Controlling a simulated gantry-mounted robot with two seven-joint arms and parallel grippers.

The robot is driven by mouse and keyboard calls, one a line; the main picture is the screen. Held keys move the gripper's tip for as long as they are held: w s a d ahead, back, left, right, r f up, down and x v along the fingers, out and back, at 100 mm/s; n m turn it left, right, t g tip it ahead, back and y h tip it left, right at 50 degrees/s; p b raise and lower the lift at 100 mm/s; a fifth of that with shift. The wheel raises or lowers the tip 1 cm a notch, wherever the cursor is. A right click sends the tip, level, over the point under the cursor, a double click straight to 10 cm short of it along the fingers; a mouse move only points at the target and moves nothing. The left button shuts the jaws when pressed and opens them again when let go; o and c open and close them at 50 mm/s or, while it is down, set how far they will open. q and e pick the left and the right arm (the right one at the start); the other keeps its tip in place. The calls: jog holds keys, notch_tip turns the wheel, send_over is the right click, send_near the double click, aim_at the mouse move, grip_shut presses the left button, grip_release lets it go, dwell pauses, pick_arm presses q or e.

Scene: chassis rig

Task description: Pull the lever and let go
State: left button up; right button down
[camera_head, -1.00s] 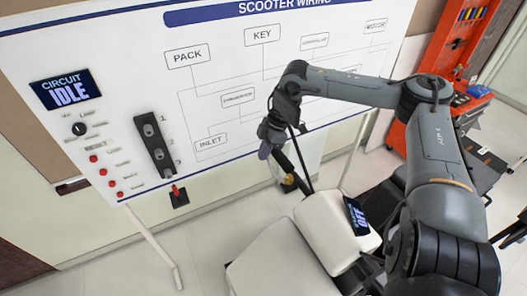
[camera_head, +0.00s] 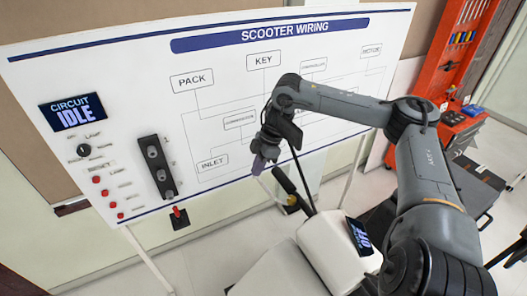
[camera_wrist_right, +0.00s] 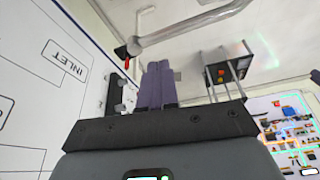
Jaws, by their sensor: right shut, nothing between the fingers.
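A small red-tipped lever (camera_head: 176,212) stands on a black plate (camera_head: 181,221) below the board's lower edge in the head view. A red-tipped part, which looks like the same lever, shows at the upper left of the right wrist view (camera_wrist_right: 122,51). My right gripper (camera_head: 258,166) is to the right of the lever and higher in the picture, in front of the board near the INLET label. Its purple fingers are together and empty in the wrist view (camera_wrist_right: 158,84). It is apart from the lever. My left gripper is not in view.
The SCOOTER WIRING board (camera_head: 225,100) carries an IDLE display (camera_head: 72,113), red buttons (camera_head: 96,180) and a black switch panel (camera_head: 158,168). A white scooter body (camera_head: 335,250) with a dark handle grip (camera_head: 284,180) stands below my right arm. A red tool rack (camera_head: 440,75) is behind.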

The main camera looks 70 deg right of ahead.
jog(key=v, duration=0.7)
jog(key=shift+b, duration=0.45)
